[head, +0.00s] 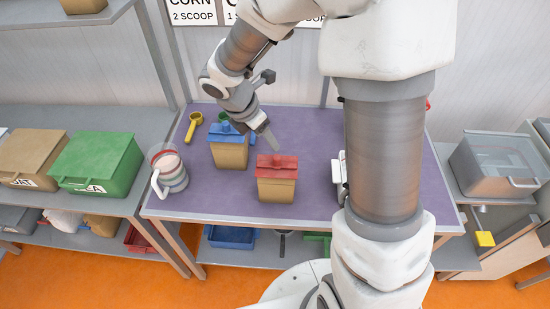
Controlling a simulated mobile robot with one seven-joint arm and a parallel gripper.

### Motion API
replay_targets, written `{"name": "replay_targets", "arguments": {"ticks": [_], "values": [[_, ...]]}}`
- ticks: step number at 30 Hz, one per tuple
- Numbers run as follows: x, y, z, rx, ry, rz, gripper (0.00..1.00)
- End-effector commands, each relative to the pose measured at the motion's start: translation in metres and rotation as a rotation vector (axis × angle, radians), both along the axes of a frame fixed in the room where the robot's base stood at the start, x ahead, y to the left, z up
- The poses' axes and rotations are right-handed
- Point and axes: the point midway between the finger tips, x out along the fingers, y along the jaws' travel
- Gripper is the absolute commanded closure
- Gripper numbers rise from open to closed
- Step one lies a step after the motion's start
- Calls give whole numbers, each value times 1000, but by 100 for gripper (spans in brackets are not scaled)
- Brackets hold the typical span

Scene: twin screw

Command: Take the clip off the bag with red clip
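The bag with the red clip (276,190) is a tan bag standing upright on the purple table top. The red clip (277,166) sits across its top. A second tan bag (229,156) with a blue clip (226,134) stands to its left and a little farther back. My gripper (271,140) points down and to the right, above and just behind the red clip, apart from it as far as I can tell. Its fingers show edge-on, so their opening is hidden. It appears to hold nothing.
A striped jug (168,172) stands at the table's left edge. A yellow scoop (194,124) lies at the back left. A white object (339,172), partly hidden by my arm, is right of the red-clip bag. The purple table (318,135) is clear behind that bag.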

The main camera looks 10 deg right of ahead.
Motion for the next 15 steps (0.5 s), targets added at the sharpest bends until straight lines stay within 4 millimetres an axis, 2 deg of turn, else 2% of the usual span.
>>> {"name": "replay_targets", "arguments": {"ticks": [1,6,15], "values": [[1,-4,-13,-1,6,0,34],[6,-15,-42,0,5,-1,34],[10,-22,-64,0,2,-2,34]]}}
